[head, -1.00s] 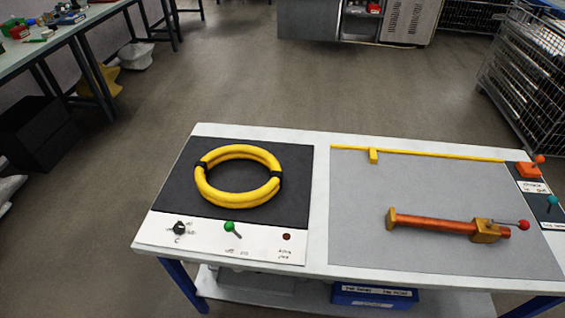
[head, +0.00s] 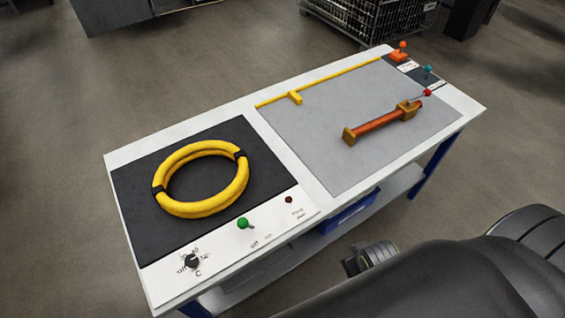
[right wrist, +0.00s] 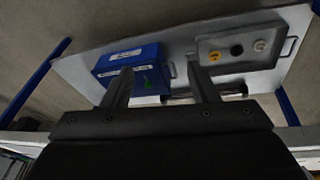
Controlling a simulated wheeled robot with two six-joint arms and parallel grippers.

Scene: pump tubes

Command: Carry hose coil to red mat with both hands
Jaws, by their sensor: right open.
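The yellow hose coil (head: 203,209) with two black bands lies flat on the black pad (head: 137,232) at the near left of the table. My right arm shows at the lower right of the head view, apart from the coil. My right gripper (right wrist: 161,84) is open in the right wrist view, its two fingers spread with nothing held between them. Beyond them show a lower shelf, a blue box and a grey box. My left gripper is in neither view now. No red mat is visible.
A grey mat (head: 330,165) carries an orange-brown pump tube (head: 378,121) and a yellow rail (head: 325,87). The blue box (right wrist: 148,76) and grey box (right wrist: 225,59) sit on the shelf.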

